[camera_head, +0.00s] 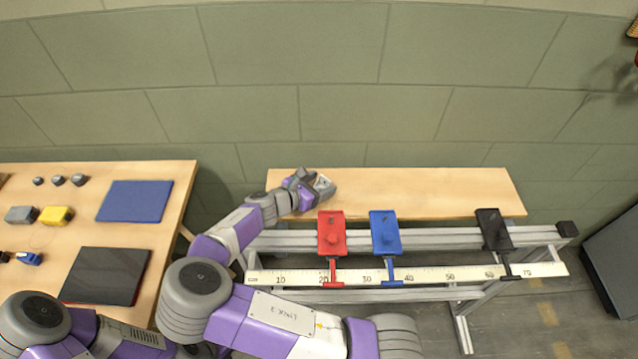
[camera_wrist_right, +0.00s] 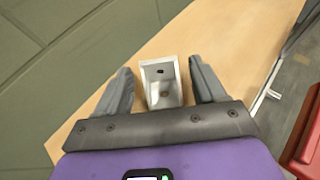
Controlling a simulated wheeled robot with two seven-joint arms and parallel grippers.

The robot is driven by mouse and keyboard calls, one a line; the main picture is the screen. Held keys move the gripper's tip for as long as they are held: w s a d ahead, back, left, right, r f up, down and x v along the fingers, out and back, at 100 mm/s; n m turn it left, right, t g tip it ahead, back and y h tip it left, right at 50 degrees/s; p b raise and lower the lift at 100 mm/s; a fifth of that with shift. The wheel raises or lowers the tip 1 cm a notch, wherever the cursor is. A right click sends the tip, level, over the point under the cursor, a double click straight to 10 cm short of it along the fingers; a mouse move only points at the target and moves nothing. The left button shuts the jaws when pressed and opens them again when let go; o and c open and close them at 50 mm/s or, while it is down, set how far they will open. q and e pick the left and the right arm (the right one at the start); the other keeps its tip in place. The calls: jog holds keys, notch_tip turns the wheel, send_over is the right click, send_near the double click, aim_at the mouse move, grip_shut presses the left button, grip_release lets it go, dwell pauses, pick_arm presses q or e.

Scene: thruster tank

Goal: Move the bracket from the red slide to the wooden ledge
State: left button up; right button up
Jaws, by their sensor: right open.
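The bracket (camera_wrist_right: 161,90) is a small light grey angle piece with dark holes. In the right wrist view it sits on the wooden ledge (camera_wrist_right: 150,50), between the two fingers of my right gripper (camera_wrist_right: 160,88). Gaps show between it and both fingers, so the gripper is open around it. In the head view my right gripper (camera_head: 322,182) is at the left part of the ledge (camera_head: 430,190), with the bracket (camera_head: 323,181) partly hidden at its fingers. The red slide (camera_head: 332,232) is on the rail just in front, with no bracket on it. My left gripper is out of view.
A blue slide (camera_head: 385,232) and a black slide (camera_head: 494,230) stand further right on the rail, above a numbered scale (camera_head: 430,277). A wooden table (camera_head: 180,180) at left holds a blue mat (camera_head: 135,201), a dark mat (camera_head: 105,275) and small parts. The ledge's right side is clear.

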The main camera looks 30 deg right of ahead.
jog(key=p+v, duration=0.4)
jog(key=v, duration=0.6)
jog(key=shift+a+r, duration=0.3)
jog(key=shift+a, duration=0.05)
jog(key=shift+s+a+r, duration=0.15)
jog(key=shift+s+a, duration=0.05)
jog(key=shift+a, duration=0.45)
jog(key=shift+p, duration=0.3)
